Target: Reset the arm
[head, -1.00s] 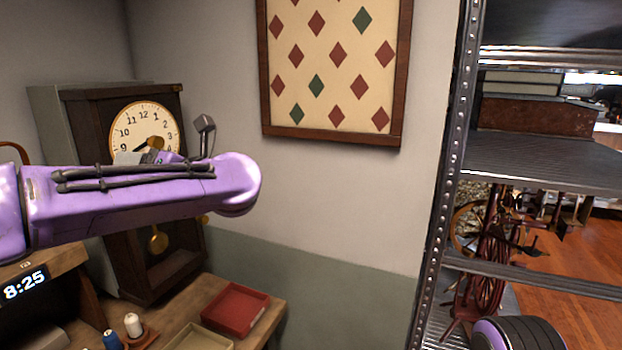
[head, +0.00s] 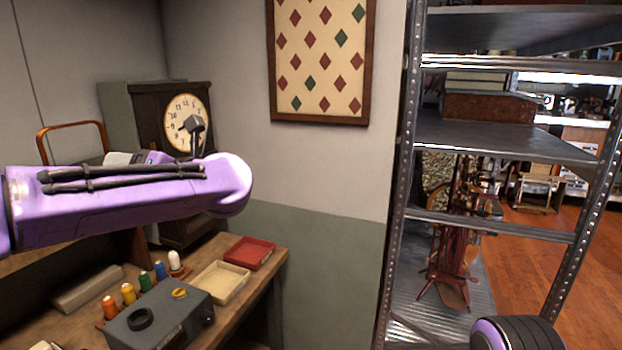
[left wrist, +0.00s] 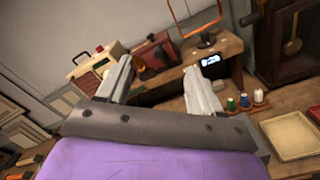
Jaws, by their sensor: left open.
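My left arm, purple with dark cables, crosses the left of the head view. The tip of my left gripper (head: 193,127) shows only as a small grey piece above the arm, in front of the clock. In the left wrist view my left gripper (left wrist: 165,82) has its two pale fingers spread apart, with nothing between them. It is raised, facing the workbench and the shelf above it. My right gripper is not in view; only a purple and black part of mine shows at the bottom right of the head view.
A workbench (head: 240,295) holds a grey box (head: 160,322), thread spools (head: 128,293), a cream tray (head: 220,283) and a red tray (head: 249,253). A pendulum clock (head: 186,122) stands behind my arm. A metal shelf rack (head: 400,200) stands at right. Wooden floor (head: 540,235) shows beyond it.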

